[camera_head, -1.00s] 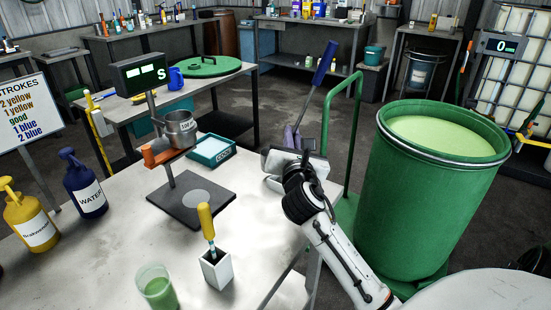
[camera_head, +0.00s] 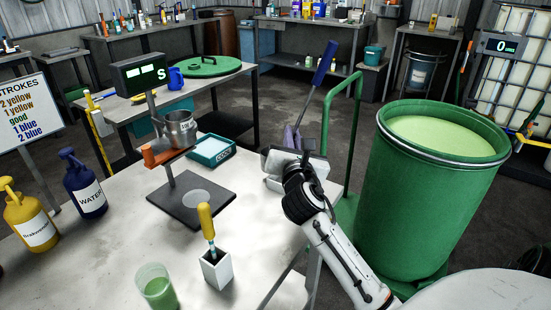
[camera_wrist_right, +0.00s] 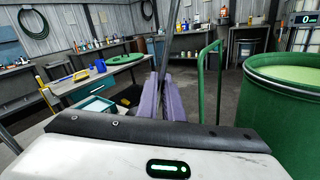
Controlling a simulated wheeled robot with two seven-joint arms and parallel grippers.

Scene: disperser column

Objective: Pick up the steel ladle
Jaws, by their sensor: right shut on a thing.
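The steel ladle has a blue handle (camera_head: 325,62) and a thin shaft. It stands tilted, with the handle up, above the right end of the table in the head view. Its shaft (camera_wrist_right: 163,48) also shows in the right wrist view, running up between the purple fingers. My right gripper (camera_head: 291,134) is shut on the shaft below the blue handle. Its fingers also show in the right wrist view (camera_wrist_right: 166,98). The ladle's bowl is hidden. My left gripper is in neither view.
A green drum (camera_head: 430,200) of pale green liquid stands right of my arm, beside a green trolley rail (camera_head: 342,120). The pale table (camera_head: 130,230) holds a stand with a metal cup (camera_head: 181,128), a white holder (camera_head: 216,268) with a yellow-handled tool, a glass (camera_head: 158,290) and bottles.

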